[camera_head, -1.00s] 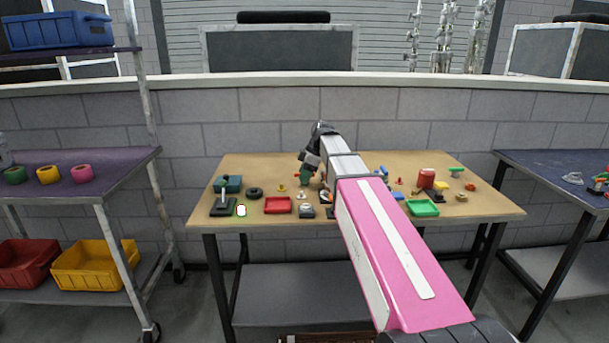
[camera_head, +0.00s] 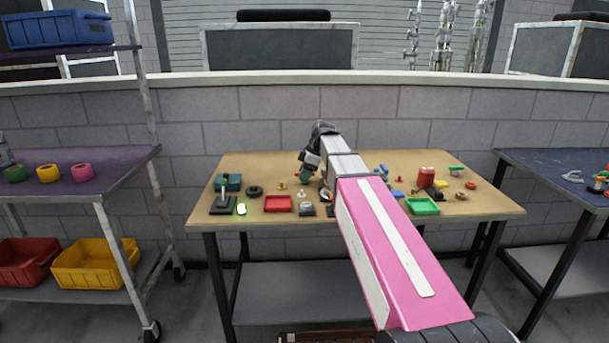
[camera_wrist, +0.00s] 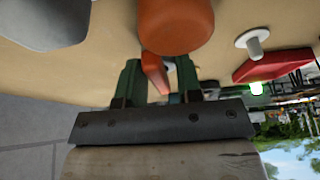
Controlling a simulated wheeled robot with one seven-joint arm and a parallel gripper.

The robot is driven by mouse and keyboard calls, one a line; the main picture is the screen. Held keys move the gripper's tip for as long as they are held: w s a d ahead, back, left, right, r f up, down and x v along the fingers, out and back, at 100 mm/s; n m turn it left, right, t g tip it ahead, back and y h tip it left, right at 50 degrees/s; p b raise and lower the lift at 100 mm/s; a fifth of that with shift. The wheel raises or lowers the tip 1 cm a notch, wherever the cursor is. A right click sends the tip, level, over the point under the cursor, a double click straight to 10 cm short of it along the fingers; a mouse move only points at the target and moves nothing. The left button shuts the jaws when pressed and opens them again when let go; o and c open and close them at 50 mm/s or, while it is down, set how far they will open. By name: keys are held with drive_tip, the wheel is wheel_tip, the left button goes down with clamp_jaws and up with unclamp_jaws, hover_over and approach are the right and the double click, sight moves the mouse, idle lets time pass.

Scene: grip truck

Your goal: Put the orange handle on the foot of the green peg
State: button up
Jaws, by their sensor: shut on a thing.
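My gripper (camera_head: 303,177) is over the back left-middle part of the table, pointing down beside my wrist. In the wrist view its two dark green fingers (camera_wrist: 159,78) are shut on the narrow tab of the orange handle (camera_wrist: 176,25). The handle's wide rounded body extends beyond the fingertips, close to the tan tabletop; I cannot tell whether it touches. In the head view only a small orange spot shows by the fingers. I cannot pick out the green peg surely; a small green piece (camera_head: 456,168) stands at the back right.
A red tray (camera_head: 278,204), a green tray (camera_head: 423,207), a black ring (camera_head: 254,191) and a red can (camera_head: 427,176) stand on the table (camera_head: 240,169). Several small parts lie between. In the wrist view a white peg-like piece (camera_wrist: 253,42) stands near the handle.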

drive_tip(key=shift+f, duration=0.2)
drive_tip(key=o, duration=1.4)
drive_tip(key=shift+c, duration=0.2)
drive_tip(key=shift+r, duration=0.15)
drive_tip(key=shift+r, duration=3.6)
